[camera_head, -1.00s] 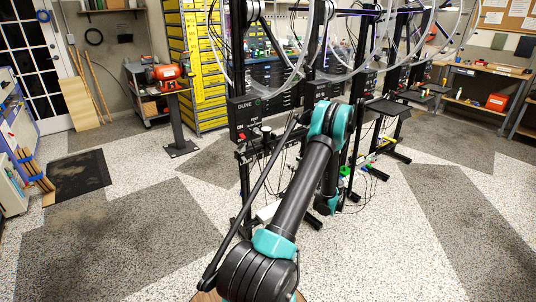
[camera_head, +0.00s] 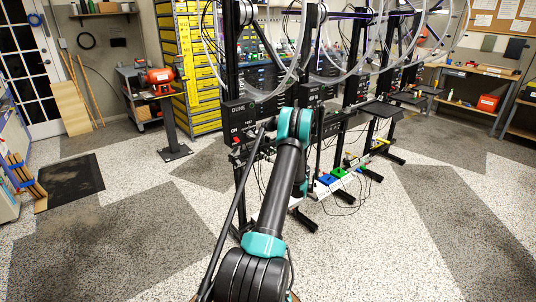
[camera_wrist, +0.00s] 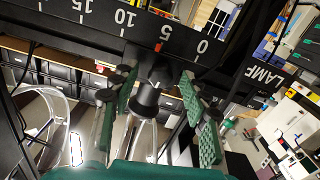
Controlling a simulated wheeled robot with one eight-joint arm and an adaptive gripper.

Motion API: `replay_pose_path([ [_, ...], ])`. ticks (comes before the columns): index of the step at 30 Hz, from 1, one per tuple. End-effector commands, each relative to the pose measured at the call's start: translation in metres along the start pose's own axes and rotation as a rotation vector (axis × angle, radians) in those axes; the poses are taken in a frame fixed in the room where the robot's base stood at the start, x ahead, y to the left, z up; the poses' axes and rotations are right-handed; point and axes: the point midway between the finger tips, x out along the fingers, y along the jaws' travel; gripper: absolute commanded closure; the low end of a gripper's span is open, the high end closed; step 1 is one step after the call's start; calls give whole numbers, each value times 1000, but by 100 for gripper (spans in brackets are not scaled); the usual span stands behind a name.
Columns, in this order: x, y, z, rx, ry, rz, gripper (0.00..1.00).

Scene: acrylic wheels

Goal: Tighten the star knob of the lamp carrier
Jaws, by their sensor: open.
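In the wrist view my gripper (camera_wrist: 158,88) is open, with its two green ribbed finger pads spread apart. A dark knob-like part (camera_wrist: 147,98), which looks like the star knob, shows between the fingers, below the black scale bar. Its lobes are hard to make out, and I cannot tell whether a pad touches it. The scale bar (camera_wrist: 100,17) carries white numbers and a red pointer mark. A black part lettered LAMP (camera_wrist: 264,75), apparently of the lamp carrier, is at the right. In the head view my gripper is hidden behind my arm.
Black wheel stands (camera_head: 232,60) with clear rings (camera_head: 287,82) and hanging cables are close around my arm. A red-topped machine on a post (camera_head: 161,76) stands left. A workbench (camera_head: 470,70) is at the back right. The speckled floor in front is mostly clear.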

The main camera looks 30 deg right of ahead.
Motion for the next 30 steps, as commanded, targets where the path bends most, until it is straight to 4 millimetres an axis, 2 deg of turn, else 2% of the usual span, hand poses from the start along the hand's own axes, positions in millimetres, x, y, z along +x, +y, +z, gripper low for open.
replay_pose_path([
  [4,9,-1,0,0,0,-1,54],
  [13,10,0,0,0,0,0,56],
  [24,10,0,0,0,0,0,100],
  [30,10,0,0,8,0,0,100],
])
